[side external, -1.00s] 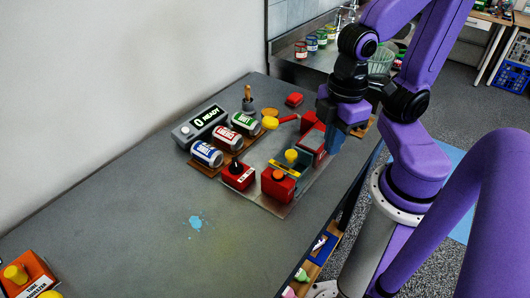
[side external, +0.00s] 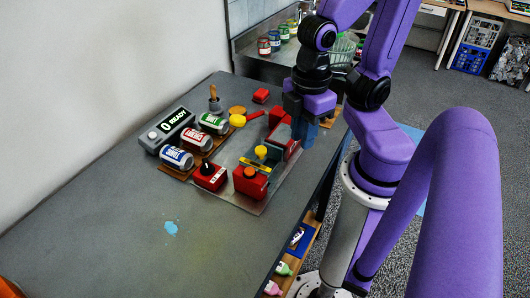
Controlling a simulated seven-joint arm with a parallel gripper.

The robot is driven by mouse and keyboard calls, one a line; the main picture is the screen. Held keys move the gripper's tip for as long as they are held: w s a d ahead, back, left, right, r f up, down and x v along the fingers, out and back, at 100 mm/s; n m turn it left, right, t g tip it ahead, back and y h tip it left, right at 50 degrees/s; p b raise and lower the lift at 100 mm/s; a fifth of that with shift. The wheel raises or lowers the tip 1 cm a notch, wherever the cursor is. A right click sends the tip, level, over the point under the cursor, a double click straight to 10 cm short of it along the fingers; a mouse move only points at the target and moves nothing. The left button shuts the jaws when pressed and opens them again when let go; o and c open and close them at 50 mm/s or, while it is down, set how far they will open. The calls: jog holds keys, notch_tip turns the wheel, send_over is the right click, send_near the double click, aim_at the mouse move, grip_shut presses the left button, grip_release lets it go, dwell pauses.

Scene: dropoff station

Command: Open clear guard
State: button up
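A grey metal plate (side external: 240,195) on the table carries several red units. One red box has a black knob (side external: 207,163), and another has an orange button (side external: 250,172). Behind them stands a yellow knob (side external: 261,152) by a teal and yellow part. A red housing (side external: 283,136) sits at the plate's right side. I cannot make out the clear guard in this view. My gripper (side external: 305,133), with blue fingers, points down just right of the red housing. I cannot tell whether it touches anything or how far apart its fingers are.
Three labelled cans, blue (side external: 176,157), red (side external: 196,140) and green (side external: 213,123), lie left of the plate. A display box (side external: 168,130) reads "0 READY".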

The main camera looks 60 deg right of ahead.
jog(key=o, duration=0.5)
jog(key=shift+w+a+r, duration=0.15)
jog(key=shift+w, duration=0.15)
jog(key=w+a+r+m+g+h, duration=0.1)
jog(key=w+r, duration=0.1)
jog(key=w, duration=0.2)
jog(key=w+a+r+m+g+h, duration=0.1)
jog(key=w+r, duration=0.1)
jog(key=w, duration=0.3)
jog(key=w+a+r+m+g+h, duration=0.1)
jog(key=w+r, duration=0.1)
jog(key=w, duration=0.3)
jog(key=shift+w+a+r, duration=0.15)
jog(key=shift+a+r, duration=0.1)
jog(key=shift+a, duration=0.15)
send_near(261, 149)
jog(key=shift+m+h, duration=0.3)
jog(key=x, duration=0.8)
jog(key=shift+a+f, duration=0.2)
jog(key=shift+a, duration=0.05)
